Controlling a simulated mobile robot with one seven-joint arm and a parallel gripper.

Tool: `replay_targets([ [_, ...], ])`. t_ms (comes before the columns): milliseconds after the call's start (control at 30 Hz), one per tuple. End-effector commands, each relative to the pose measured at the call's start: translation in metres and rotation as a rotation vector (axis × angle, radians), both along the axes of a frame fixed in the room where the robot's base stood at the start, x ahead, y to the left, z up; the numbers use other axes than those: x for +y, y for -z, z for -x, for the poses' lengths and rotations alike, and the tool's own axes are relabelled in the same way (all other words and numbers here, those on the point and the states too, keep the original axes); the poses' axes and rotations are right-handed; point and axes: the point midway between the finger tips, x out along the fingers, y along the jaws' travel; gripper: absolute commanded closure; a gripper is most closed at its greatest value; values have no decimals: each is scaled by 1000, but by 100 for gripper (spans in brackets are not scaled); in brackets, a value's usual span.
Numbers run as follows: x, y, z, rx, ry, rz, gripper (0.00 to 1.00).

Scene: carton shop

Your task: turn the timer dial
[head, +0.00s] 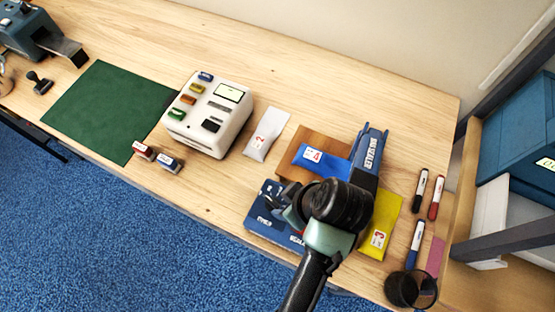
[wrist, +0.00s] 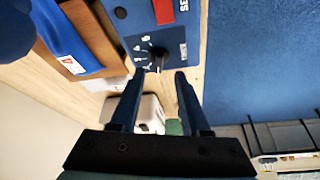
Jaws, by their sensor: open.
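The timer dial (wrist: 157,59) is a dark round knob with a pale marker, on the blue face of the sealer, with white numbers beside it. My gripper (wrist: 159,76) is open and empty. Its two fingers point at the dial, one tip on each side of its line, apparently just short of it. I cannot tell whether they touch it. In the head view my gripper (head: 275,197) is over the sealer's base.
A blue pouch (head: 318,158) lies on a brown board (head: 296,145) by the sealer. A yellow pouch (head: 384,222) and several markers (head: 420,190) lie to the right. A white pouch (head: 266,134) and white machine (head: 209,118) stand left, beyond them a green mat (head: 108,108).

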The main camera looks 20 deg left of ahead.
Motion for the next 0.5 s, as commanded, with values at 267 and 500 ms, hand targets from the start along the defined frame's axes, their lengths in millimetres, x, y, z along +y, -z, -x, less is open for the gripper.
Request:
replay_targets([
  [267, 18, 45, -6, 1, -1, 1, 54],
  [500, 23, 59, -9, -2, 0, 1, 54],
])
